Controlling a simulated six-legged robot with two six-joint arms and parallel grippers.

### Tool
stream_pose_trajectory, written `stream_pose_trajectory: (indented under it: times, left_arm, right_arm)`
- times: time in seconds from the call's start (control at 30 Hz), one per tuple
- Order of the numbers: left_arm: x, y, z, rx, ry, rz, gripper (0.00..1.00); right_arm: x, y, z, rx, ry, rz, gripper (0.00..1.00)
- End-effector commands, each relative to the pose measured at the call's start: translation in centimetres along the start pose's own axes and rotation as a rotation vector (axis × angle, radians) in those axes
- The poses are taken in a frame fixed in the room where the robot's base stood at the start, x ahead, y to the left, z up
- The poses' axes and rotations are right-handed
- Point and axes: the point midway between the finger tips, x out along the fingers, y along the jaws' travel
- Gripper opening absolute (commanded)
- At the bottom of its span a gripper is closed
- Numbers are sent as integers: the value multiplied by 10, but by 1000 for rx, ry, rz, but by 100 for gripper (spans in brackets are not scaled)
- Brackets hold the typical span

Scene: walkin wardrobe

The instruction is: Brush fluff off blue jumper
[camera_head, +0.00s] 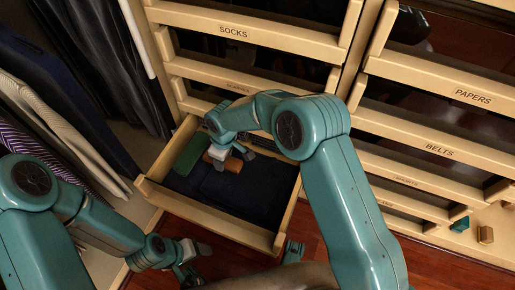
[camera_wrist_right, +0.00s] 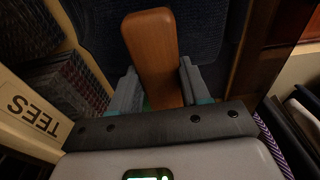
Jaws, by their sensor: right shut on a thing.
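The blue jumper (camera_head: 249,195) looks like the dark navy folded garment in the pulled-out drawer (camera_head: 228,226). Its dark knit shows in the right wrist view (camera_wrist_right: 205,30). My right gripper (camera_head: 230,160) is over the drawer, shut on a wooden brush (camera_head: 231,164). The brush's smooth brown back stands between the two fingers in the right wrist view (camera_wrist_right: 152,50). I cannot tell whether the brush touches the jumper, and I can make out no fluff. My left gripper (camera_head: 197,264) is empty, low to the left of the drawer, with its fingers apart.
A green folded item (camera_head: 191,154) lies at the drawer's left side. Closed labelled drawers rise behind and to the right, including SOCKS (camera_head: 233,32) and BELTS (camera_head: 439,149). Hanging clothes (camera_head: 50,130) crowd the left. Red wooden floor (camera_head: 225,255) shows in front.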

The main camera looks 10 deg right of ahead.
Motion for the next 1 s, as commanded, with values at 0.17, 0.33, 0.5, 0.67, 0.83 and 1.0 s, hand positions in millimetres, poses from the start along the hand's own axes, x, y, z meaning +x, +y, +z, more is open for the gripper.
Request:
stream_pose_trajectory:
  times: [0.17, 0.33, 0.5, 0.67, 0.83, 1.0]
  left_arm:
    - [-12, 6, 3, 8, -7, 1, 67]
    - [-20, 11, 5, 14, -14, 2, 67]
    - [-24, 13, 7, 18, -18, 2, 67]
    - [-23, 13, 7, 18, -18, 2, 67]
    - [-23, 13, 7, 18, -18, 2, 67]
    - [-23, 13, 7, 18, -17, 2, 67]
  right_arm:
    - [-21, 0, -3, 2, 3, 2, 22]
    - [-36, 0, -4, 4, 2, 1, 22]
    - [-45, 1, -5, 5, 1, 1, 22]
    - [-45, 0, -5, 5, 1, 1, 22]
    - [-44, 1, -5, 6, 1, 2, 22]
    - [-45, 0, -4, 45, 2, 7, 22]
